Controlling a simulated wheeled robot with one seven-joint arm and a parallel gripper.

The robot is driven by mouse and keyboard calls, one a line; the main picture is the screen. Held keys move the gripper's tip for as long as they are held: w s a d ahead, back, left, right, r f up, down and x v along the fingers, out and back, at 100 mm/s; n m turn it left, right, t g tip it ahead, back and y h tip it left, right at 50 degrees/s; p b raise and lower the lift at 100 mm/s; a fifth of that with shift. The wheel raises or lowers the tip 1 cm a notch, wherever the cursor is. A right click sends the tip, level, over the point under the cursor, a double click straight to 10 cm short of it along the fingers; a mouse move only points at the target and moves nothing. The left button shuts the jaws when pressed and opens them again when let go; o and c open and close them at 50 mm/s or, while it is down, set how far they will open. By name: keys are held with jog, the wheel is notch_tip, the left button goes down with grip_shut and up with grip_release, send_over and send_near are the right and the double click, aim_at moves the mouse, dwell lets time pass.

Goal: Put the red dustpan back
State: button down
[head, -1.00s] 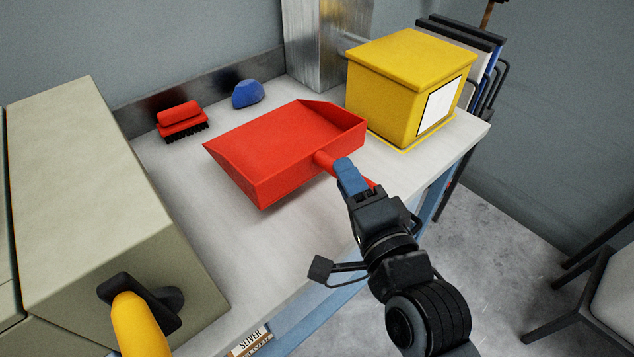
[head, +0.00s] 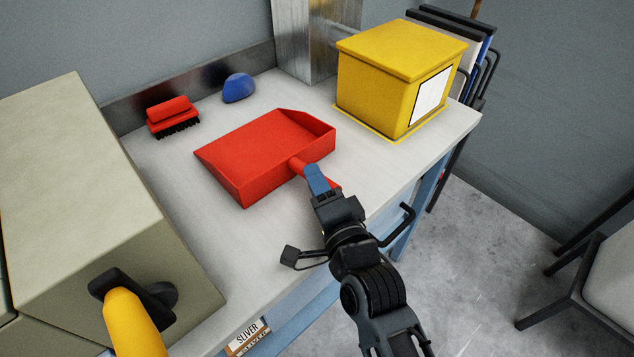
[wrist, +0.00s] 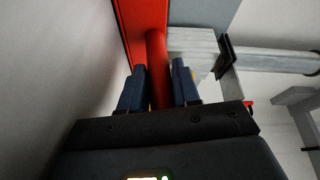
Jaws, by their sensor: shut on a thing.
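The red dustpan (head: 262,150) is above or on the white tabletop, its open pan facing up and its handle toward the front right. I cannot tell whether its underside touches the table. My gripper (head: 316,178) is shut on the dustpan's handle, with blue fingers on both sides of it. In the wrist view the red handle (wrist: 157,65) runs between the fingers of my gripper (wrist: 158,82), and part of the pan shows at the top. The fingers hide part of the handle.
A yellow lidded box (head: 395,80) stands at the back right of the table (head: 190,200). A red brush (head: 172,117) and a blue lump (head: 239,88) lie at the back left. A beige cabinet (head: 90,190) bounds the left. Bare tabletop lies between cabinet and dustpan.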

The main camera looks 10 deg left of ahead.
jog(key=c, duration=0.8)
grip_release()
jog(key=shift+f, duration=0.1)
jog(key=b+v, duration=0.1)
jog(key=v, duration=1.1)
jog(key=shift+b, duration=0.3)
